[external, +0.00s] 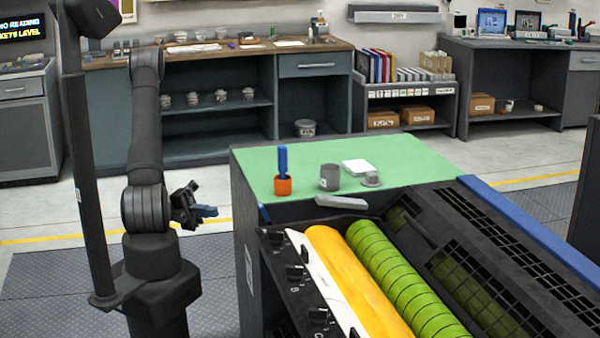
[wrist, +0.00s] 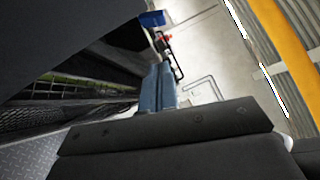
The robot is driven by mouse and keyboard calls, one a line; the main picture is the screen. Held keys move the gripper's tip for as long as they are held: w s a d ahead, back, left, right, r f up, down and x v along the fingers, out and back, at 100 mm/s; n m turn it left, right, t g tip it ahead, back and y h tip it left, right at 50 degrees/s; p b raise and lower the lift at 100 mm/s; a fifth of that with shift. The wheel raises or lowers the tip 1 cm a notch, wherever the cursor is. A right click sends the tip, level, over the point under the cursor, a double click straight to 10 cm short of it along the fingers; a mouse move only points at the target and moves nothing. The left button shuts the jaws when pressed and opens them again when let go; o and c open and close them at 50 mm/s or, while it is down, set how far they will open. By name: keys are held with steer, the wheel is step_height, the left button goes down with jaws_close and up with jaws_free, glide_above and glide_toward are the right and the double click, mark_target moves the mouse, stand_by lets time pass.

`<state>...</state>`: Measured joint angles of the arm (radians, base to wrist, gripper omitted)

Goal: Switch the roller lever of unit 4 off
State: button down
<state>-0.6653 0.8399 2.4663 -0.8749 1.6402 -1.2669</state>
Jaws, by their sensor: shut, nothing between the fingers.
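The press (external: 250,240) has a yellow roller (external: 350,275) and a green roller (external: 400,275) lying side by side in its open top. Several black knobs or levers (external: 295,272) sit on the dark panel left of the yellow roller, with small letters beside them. I cannot tell which belongs to unit 4, nor any lever's position. My gripper (external: 207,212) is left of the press, apart from it, at the end of my folded arm. Its blue-grey fingers (wrist: 158,88) lie together in the wrist view, shut and empty.
The green top (external: 410,155) holds an orange cup (external: 283,186) with a blue tool, a grey pot (external: 330,177) and a white pad (external: 361,166). A dark guard with grilles (external: 480,250) stands right of the rollers. Floor between my arm and the press is clear.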

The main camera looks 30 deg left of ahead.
steer(key=shift+f, duration=0.15)
steer(key=shift+s+a+f+m+h, duration=0.15)
steer(key=shift+a+f+m+h, duration=0.15)
steer(key=shift+f, duration=0.25)
steer(key=shift+s+a+f+m+h, duration=0.1)
steer(key=shift+s+f+m+h, duration=0.1)
steer(key=shift+f+m, duration=0.25)
steer(key=w+x, duration=0.2)
steer(key=x, duration=1.1)
steer(key=shift+w+r, duration=0.3)
steer(key=shift+r, duration=0.05)
steer(key=shift+a, duration=0.15)
stand_by(0.5)
